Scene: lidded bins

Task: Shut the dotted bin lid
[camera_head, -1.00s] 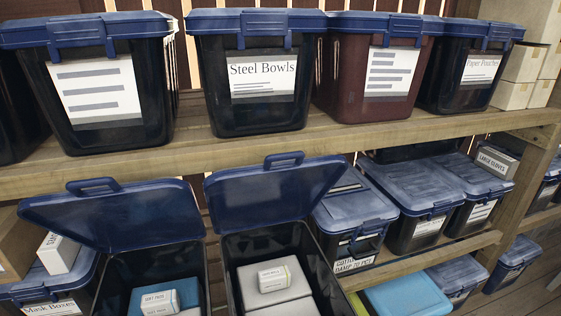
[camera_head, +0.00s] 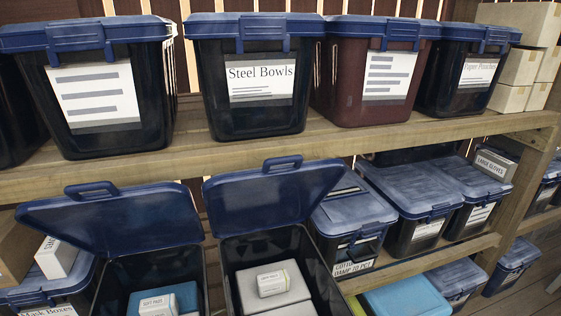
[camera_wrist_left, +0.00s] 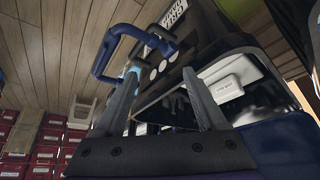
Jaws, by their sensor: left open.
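In the head view two bins on the lower shelf stand open, their blue lids tipped back: the left lid (camera_head: 115,220) and the right lid (camera_head: 270,195). The left bin (camera_head: 118,273) holds a white box (camera_head: 158,305) and a blue item; the right bin (camera_head: 228,272) holds pale boxes (camera_head: 272,281). No dots show on either in this view.
Closed bins, including one labelled Steel Bowls (camera_head: 262,82), stand on the upper shelf (camera_head: 290,143) above the open lids. More closed bins (camera_head: 405,190) stand right of the open ones. A wooden post (camera_head: 520,190) is further right.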

